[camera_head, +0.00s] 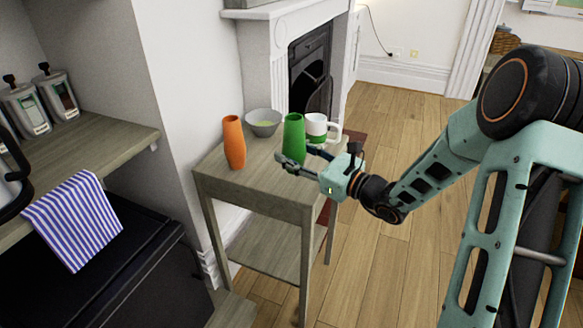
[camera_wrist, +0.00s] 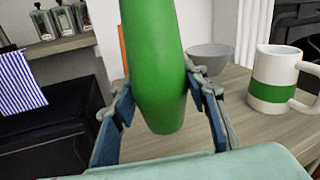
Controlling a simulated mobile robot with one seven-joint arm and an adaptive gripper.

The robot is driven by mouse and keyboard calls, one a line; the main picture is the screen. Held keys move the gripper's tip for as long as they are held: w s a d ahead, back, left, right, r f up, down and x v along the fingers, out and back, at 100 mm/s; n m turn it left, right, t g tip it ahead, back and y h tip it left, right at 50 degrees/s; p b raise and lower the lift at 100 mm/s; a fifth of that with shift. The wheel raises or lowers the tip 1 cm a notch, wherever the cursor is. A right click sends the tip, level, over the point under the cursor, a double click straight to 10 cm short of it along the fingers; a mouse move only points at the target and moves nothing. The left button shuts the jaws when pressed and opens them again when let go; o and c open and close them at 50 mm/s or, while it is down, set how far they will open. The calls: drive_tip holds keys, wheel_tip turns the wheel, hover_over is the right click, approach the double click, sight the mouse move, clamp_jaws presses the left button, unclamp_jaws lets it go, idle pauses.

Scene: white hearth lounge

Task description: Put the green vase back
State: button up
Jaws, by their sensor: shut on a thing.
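The green vase (camera_head: 294,138) is upright at the small wooden side table (camera_head: 251,187), between an orange vase and a white mug. My gripper (camera_head: 296,158) reaches in from the right and is shut on the green vase around its lower half. In the wrist view the green vase (camera_wrist: 158,75) stands between the two fingers (camera_wrist: 160,100), one on each side. I cannot tell for certain whether the base touches the tabletop.
On the same table are the orange vase (camera_head: 234,142) at left, a grey bowl (camera_head: 263,122) behind and a white mug with a green band (camera_head: 317,128) close at right. A counter with a striped towel (camera_head: 72,220) is at left. Wooden floor (camera_head: 400,106) lies open beyond the table.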

drive_tip(key=shift+w+a+f+b, duration=0.15)
drive_tip(key=shift+f+b, duration=0.15)
drive_tip(key=shift+f, duration=0.6)
drive_tip(key=shift+s+a+f+b, duration=0.15)
drive_tip(key=shift+f+b, duration=0.1)
drive_tip(key=shift+f, duration=0.65)
drive_tip(key=shift+w, duration=0.1)
drive_tip(key=shift+f, duration=0.15)
drive_tip(key=o, duration=1.4)
drive_tip(key=shift+d+r, duration=0.1)
drive_tip(key=shift+r, duration=0.1)
drive_tip(key=p+v, duration=0.2)
drive_tip(key=v, duration=1)
drive_tip(key=shift+p, duration=0.3)
